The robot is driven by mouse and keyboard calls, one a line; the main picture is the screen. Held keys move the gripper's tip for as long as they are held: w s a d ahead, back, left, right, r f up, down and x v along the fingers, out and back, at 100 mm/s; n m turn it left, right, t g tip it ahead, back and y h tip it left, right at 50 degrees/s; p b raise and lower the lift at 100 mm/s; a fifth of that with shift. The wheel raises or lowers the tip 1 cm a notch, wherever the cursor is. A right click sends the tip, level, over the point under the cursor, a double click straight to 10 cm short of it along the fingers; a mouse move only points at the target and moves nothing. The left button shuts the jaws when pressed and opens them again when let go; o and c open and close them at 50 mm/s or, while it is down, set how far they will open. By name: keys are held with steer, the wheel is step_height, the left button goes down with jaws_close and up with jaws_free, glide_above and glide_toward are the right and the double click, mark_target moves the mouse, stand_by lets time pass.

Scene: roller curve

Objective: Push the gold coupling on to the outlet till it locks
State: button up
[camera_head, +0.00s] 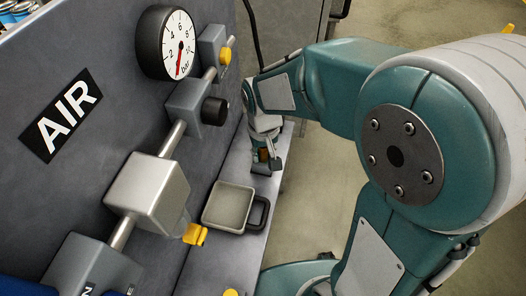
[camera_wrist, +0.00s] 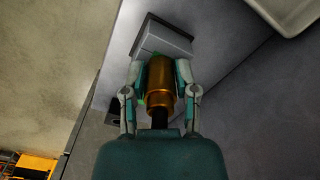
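The gold coupling (camera_wrist: 160,88) is upright between the two fingers of my gripper (camera_wrist: 161,70) in the wrist view, with a black piece behind it. Both fingers lie against its sides. A grey block (camera_wrist: 162,38) is just beyond its front end; I cannot tell whether they touch. In the head view my gripper (camera_head: 267,157) is low at the far end of the ledge, and a little of the coupling (camera_head: 263,155) shows. Which fitting is the outlet is not clear; a silver block (camera_head: 148,190) on the pipe has a short grey stub (camera_head: 180,226) below it, beside a yellow lever (camera_head: 196,235).
A square tray (camera_head: 229,207) with a black handle (camera_head: 259,212) is on the ledge between my gripper and the silver block. A gauge (camera_head: 178,44), a black knob (camera_head: 214,110) and a yellow knob (camera_head: 225,56) stick out from the panel.

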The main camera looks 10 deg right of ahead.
steer(key=o, duration=0.4)
steer(key=shift+c, duration=0.2)
step_height(320, 180, up, 12)
steer(key=shift+a+f, duration=0.1)
stand_by(0.5)
steer(key=s+d+r+m+t, duration=0.2)
steer(key=s+d+t, duration=0.3)
steer(key=s+d, duration=0.5)
steer(key=shift+s+d+r+t, duration=0.3)
steer(key=shift+s+d+r, duration=0.1)
steer(key=shift+s, duration=0.75)
